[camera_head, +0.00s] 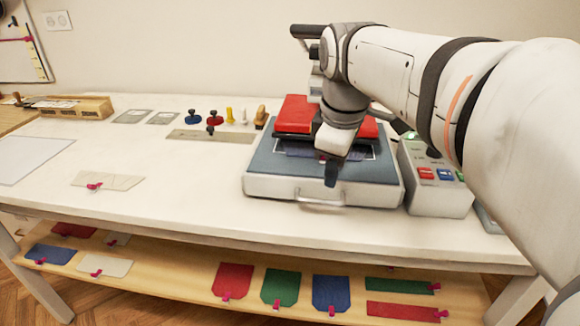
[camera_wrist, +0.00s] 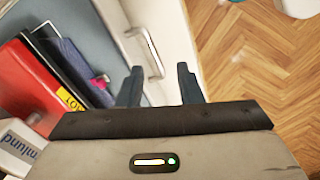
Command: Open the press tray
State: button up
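The press has a red upper plate (camera_head: 297,114) above a blue-grey tray (camera_head: 275,165) with a white front. A metal handle (camera_head: 322,203) is fixed to the tray's front face. It also shows in the wrist view (camera_wrist: 152,60). A dark blue cloth piece with a pink clip lies on the tray under the red plate. My gripper (camera_head: 331,172) is above the tray's front edge, close to the handle.
A control box (camera_head: 437,180) with red and blue buttons stands right of the press. Pins and spools stand behind left of it. A beige cloth (camera_head: 107,181) lies on the clear left tabletop (camera_head: 180,190). Several coloured cloths lie on the lower shelf (camera_head: 190,275).

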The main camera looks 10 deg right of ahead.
aim_at(329, 201)
jog(key=w+f+n+b, duration=0.1)
jog(key=f+b, duration=0.1)
jog(key=f, duration=0.1)
jog(key=w+f+n+b, duration=0.1)
jog(key=f+b, duration=0.1)
jog(key=f, duration=0.1)
jog(key=w+f+n+b, duration=0.1)
jog(key=f+b, duration=0.1)
jog(key=f, duration=0.1)
jog(key=shift+w+d+f, duration=0.35)
jog(key=shift+w+d, duration=0.05)
grip_shut()
dwell(0.4)
